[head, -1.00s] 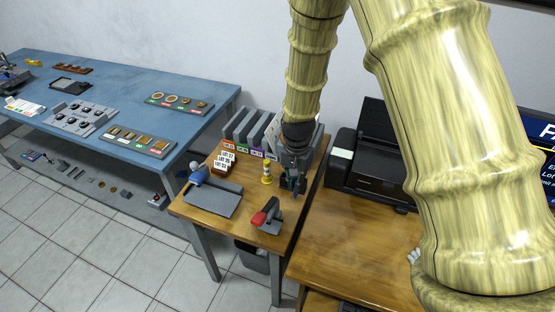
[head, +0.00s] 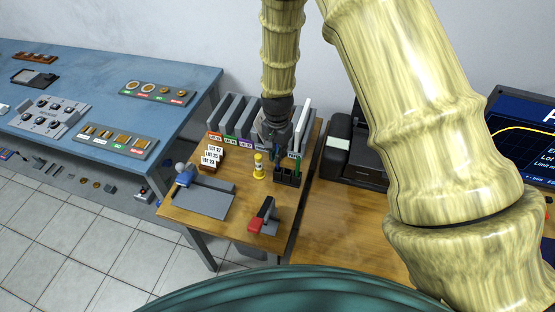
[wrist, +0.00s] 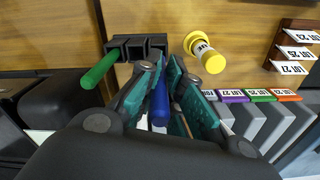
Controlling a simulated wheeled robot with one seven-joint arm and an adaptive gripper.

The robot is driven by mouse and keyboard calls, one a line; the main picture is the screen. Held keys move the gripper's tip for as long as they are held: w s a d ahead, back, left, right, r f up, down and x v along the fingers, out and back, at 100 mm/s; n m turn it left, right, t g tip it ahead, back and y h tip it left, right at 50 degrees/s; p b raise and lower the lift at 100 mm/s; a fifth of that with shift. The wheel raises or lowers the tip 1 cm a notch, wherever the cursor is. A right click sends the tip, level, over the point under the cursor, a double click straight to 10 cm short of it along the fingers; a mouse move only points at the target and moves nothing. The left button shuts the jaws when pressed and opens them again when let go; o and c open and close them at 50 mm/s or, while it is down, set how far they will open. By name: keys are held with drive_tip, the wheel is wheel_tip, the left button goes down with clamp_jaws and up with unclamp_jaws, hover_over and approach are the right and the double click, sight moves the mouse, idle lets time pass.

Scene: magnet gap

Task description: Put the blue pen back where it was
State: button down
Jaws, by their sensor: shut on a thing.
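My gripper (head: 277,148) is shut on the blue pen (wrist: 160,108), which shows between the teal finger pads in the wrist view. The fingertips (wrist: 164,62) hide part of the pen, so I cannot tell where its lower end is. The black pen holder (head: 287,179) stands on the small wooden table, just beyond the fingertips in the wrist view (wrist: 136,40). A green pen (wrist: 100,69) stands in the holder's left compartment there; the other compartments look empty. In the head view my gripper is just above and left of the holder.
A yellow-capped bottle (head: 258,167) stands left of the holder. Grey lot files (head: 228,118) stand behind, close to my gripper. A black printer (head: 345,150) is at the right.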

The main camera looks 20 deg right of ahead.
sight(278, 167)
drive_tip(key=shift+w+f, duration=0.1)
drive_tip(key=shift+f, duration=0.1)
drive_tip(key=shift+s+f+p, duration=0.4)
drive_tip(key=shift+s+f, duration=0.05)
drive_tip(key=shift+f, duration=0.05)
drive_tip(key=shift+w+f+p, duration=0.2)
drive_tip(key=shift+f+p, duration=0.1)
drive_tip(key=shift+f, duration=0.95)
drive_tip(key=shift+s, duration=0.15)
drive_tip(key=shift+f, duration=0.15)
drive_tip(key=c, duration=1.6)
unclamp_jaws()
